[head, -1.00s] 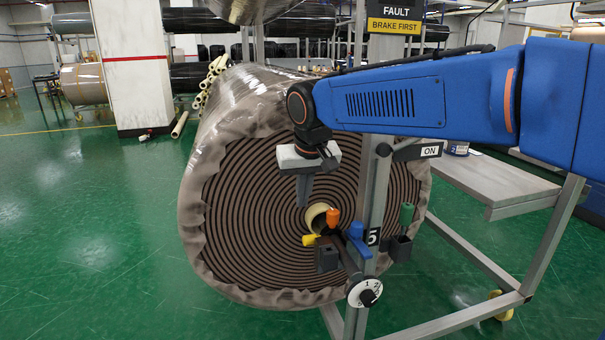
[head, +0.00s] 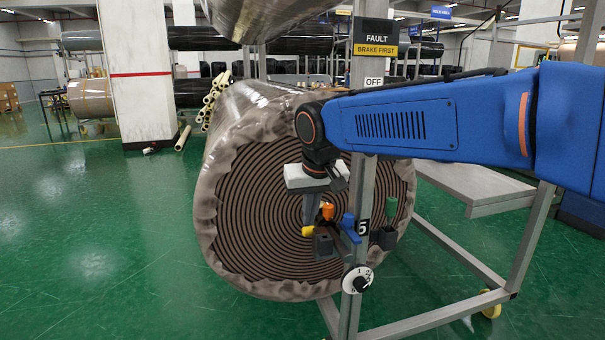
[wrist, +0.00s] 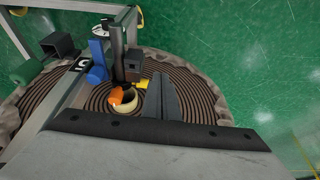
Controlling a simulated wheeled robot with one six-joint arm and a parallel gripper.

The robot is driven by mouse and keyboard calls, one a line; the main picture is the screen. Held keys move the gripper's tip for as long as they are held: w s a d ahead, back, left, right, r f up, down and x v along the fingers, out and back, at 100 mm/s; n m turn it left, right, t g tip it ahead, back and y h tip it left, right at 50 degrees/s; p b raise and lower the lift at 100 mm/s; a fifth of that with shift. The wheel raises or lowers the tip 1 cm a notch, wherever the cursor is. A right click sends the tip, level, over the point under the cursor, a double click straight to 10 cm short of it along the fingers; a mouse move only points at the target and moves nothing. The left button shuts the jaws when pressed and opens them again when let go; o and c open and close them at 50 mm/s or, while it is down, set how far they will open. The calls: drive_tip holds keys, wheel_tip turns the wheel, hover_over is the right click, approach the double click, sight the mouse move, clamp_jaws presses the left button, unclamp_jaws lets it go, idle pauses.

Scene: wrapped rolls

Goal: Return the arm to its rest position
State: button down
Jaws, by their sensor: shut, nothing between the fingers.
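My blue arm (head: 440,115) reaches in from the right in the head view, across the metal post. Its gripper (head: 309,220) points down in front of the large wrapped roll (head: 255,215), with its fingers together and empty. In the wrist view the shut fingers (wrist: 162,78) show over the roll's spiral face (wrist: 195,95). The pale core (wrist: 127,102) is beside them there. In the head view the core is hidden behind the gripper and fittings.
Close to the gripper are an orange knob (head: 327,211), a yellow piece (head: 308,231), a blue handle (head: 350,227) and a dark box (head: 323,244). The post (head: 362,190) carries a FAULT sign (head: 377,38), an OFF label (head: 374,82) and a dial (head: 357,280). Green floor (head: 110,230) is open at left.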

drive_tip(key=s+d+f, duration=0.1)
drive_tip(key=s+d, duration=0.5)
drive_tip(key=d, duration=0.5)
drive_tip(key=s+d+f+m, duration=0.1)
drive_tip(key=s+d+f, duration=0.3)
drive_tip(key=s, duration=0.3)
drive_tip(key=s+d+f+m, duration=0.1)
drive_tip(key=s+d+f, duration=0.3)
drive_tip(key=s+d, duration=0.2)
drive_tip(key=s+d+f+m+h, duration=0.1)
drive_tip(key=s+d+f, duration=0.3)
drive_tip(key=s+d, duration=0.2)
drive_tip(key=shift+s+d+f+t, duration=0.25)
drive_tip(key=shift+s+t, duration=0.15)
drive_tip(key=shift+s, duration=0.45)
